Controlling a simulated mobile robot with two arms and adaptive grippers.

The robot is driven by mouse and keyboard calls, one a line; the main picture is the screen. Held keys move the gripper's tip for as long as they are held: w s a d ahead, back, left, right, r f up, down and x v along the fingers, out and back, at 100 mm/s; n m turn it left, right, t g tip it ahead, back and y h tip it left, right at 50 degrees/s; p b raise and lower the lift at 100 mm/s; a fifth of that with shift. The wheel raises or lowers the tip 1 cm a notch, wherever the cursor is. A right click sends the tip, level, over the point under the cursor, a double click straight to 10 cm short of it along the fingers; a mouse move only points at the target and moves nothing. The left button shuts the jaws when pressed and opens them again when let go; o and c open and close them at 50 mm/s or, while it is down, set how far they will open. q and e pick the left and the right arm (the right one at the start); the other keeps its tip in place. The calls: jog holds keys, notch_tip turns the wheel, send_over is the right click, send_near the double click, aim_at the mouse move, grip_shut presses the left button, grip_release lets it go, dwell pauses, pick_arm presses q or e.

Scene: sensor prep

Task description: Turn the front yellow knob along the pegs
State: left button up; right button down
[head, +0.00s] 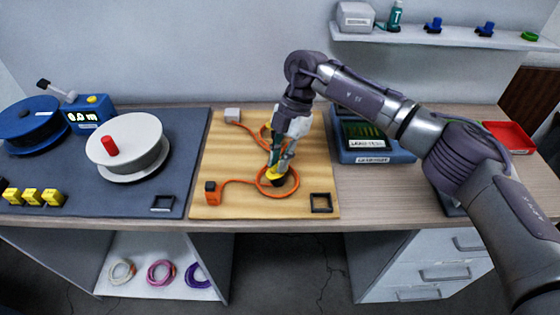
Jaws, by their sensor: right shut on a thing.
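The wooden board (225,160) lies on the bench in the middle of the head view, with an orange cable (237,182) looping over it. My right gripper (278,171) points down over the front part of the board, inside the front cable loop. It is shut on the front yellow knob (272,175), of which only a little yellow shows between the fingers. A dark part shows just below the knob. The pegs and the knob's exact angle are hidden or too small to tell. My left gripper is not in view.
An orange plug (211,190) and a black square frame (321,202) are on the board's front corners. A white spool (127,145) and several yellow blocks (30,197) are at left. A blue tray (372,152) stands right of the board, near my right arm.

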jog(key=n+b, duration=0.1)
jog(key=n, duration=0.1)
jog(key=n+h, duration=0.1)
jog(key=n, duration=0.1)
jog(key=shift+w+a+g+h+b, duration=0.1)
jog(key=shift+a+g+h+b, duration=0.05)
jog(key=shift+g+h+b, duration=0.2)
jog(key=shift+a+r+n+h+b, duration=0.1)
jog(key=shift+n+h+b, duration=0.7)
jog(key=shift+n, duration=1.4)
jog(key=c, duration=1.1)
grip_release()
jog(key=v, duration=0.7)
jog(key=shift+w+r, duration=0.15)
jog(key=shift+w, duration=0.05)
